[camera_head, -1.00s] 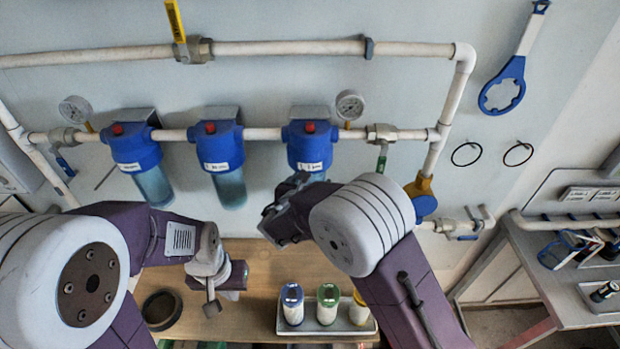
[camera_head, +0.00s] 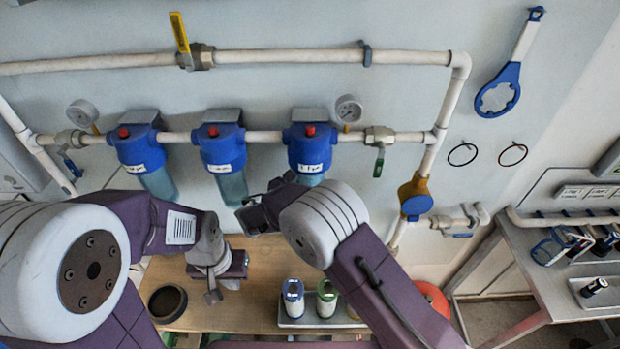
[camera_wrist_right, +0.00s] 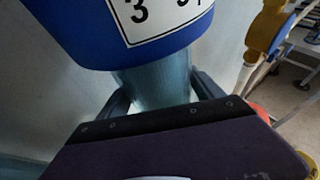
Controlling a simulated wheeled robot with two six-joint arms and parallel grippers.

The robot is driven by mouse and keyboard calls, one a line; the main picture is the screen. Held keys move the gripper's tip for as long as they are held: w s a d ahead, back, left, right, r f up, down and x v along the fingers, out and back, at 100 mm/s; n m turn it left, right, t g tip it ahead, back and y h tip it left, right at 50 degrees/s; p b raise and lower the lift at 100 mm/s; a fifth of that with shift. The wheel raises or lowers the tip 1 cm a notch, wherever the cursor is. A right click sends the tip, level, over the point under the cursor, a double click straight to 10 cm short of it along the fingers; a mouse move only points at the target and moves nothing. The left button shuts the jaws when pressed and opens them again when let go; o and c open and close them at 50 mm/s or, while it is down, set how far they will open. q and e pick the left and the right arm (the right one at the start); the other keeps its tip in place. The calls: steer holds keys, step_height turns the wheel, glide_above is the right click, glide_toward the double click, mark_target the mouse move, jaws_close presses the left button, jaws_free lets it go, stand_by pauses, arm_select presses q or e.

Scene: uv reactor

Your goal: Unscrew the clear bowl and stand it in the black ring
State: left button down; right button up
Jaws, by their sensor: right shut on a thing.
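Three blue filter housings hang in a row on the white pipe, each with a clear bluish bowl below. My right gripper (camera_head: 265,205) is at the right housing (camera_head: 308,150), marked 3 in the wrist view (camera_wrist_right: 140,30). In that view its fingers (camera_wrist_right: 165,92) are on both sides of the clear bowl (camera_wrist_right: 163,75), shut on it, just below the blue head. The bowl's lower end is hidden by my gripper. The black ring (camera_head: 152,318) lies on the wooden bench at lower left. My left gripper (camera_head: 213,292) hangs above the bench, right of the ring; its jaw opening is unclear.
The middle (camera_head: 230,185) and left (camera_head: 158,182) bowls hang close by. A tray (camera_head: 300,322) with capped cartridges stands on the bench. Two gauges and a green-handled valve (camera_head: 379,165) sit along the pipe. A blue wrench (camera_head: 498,95) hangs at upper right.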

steer(key=shift+r+m+h, duration=0.1)
steer(key=shift+m+h, duration=0.2)
steer(key=shift+m, duration=0.1)
steer(key=shift+r+m+g+h+p, duration=0.1)
steer(key=shift+m+g+h+p, duration=0.5)
steer(key=shift+g+h, duration=0.1)
steer(key=shift+w+f+m+g+h+b, duration=0.1)
steer(key=shift+f+m+g+h+b, duration=0.15)
steer(key=shift+m+g+h, duration=0.45)
steer(key=shift+r+m, duration=0.15)
steer(key=shift+m, duration=0.25)
steer(key=o, duration=2)
